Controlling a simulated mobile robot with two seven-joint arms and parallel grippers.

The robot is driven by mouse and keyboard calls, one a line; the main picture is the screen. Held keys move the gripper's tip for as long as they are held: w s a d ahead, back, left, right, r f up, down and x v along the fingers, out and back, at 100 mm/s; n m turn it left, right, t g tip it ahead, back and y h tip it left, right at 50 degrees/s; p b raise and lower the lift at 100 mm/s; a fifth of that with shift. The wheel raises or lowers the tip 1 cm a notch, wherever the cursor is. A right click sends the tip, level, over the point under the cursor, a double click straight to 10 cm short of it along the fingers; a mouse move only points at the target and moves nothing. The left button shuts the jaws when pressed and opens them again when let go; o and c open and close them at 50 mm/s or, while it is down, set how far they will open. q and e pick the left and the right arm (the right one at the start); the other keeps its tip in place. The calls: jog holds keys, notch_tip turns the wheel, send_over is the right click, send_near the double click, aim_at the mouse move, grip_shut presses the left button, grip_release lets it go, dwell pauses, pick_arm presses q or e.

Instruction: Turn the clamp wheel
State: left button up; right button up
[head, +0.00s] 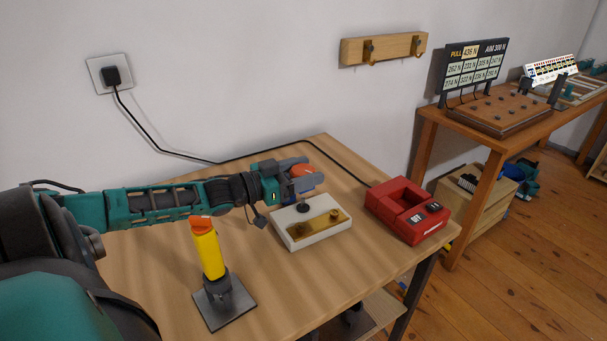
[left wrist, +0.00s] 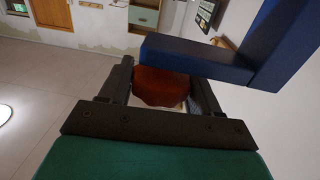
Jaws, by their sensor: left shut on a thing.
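The red-orange round wheel (head: 302,170) is between the grey fingers of my left gripper (head: 304,173), above the back edge of a white block. In the left wrist view the wheel (left wrist: 160,86) fills the space between the dark fingers (left wrist: 160,95), and the gripper is shut on it. What the wheel is mounted on is mostly hidden by the gripper. The white block (head: 292,236) lies on the table below, with a brass plate (head: 321,228) and a black knob (head: 303,208) on top. My right gripper is not in view.
A yellow handle with an orange top (head: 209,250) stands upright on a grey base, in front of my left forearm. A red box with OFF and ON labels (head: 408,208) sits to the right. A black cord (head: 245,158) crosses the table's back.

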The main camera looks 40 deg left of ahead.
pick_arm(q)
jog(key=shift+f+m+g+h+b, duration=0.3)
jog(key=shift+m+h+b, duration=0.35)
jog(key=shift+b, duration=0.5)
jog(key=m+g+h+b, duration=0.1)
jog(key=m+h+b, duration=0.1)
jog(key=h+b, duration=0.1)
jog(key=shift+a+g+b, duration=0.1)
jog(key=shift+g+b, duration=0.3)
jog(key=shift+b, duration=0.45)
jog(key=shift+m+g+h+b, duration=0.5)
jog(key=shift+m+h+b, duration=0.15)
jog(key=shift+r+m+g+h+b, duration=0.2)
jog(key=shift+m+g+h+b, duration=0.45)
jog(key=shift+m+g+h, duration=0.2)
jog(key=shift+c, duration=0.2)
jog(key=m+g+h+b, duration=0.1)
jog(key=m+g+h, duration=0.1)
jog(key=g, duration=0.1)
jog(key=shift+w, duration=0.1)
jog(key=shift+r+m+g+h+b, duration=0.1)
jog(key=shift+m+g+h+b, duration=0.95)
jog(key=shift+g, duration=0.8)
jog(key=shift+m+g, duration=0.5)
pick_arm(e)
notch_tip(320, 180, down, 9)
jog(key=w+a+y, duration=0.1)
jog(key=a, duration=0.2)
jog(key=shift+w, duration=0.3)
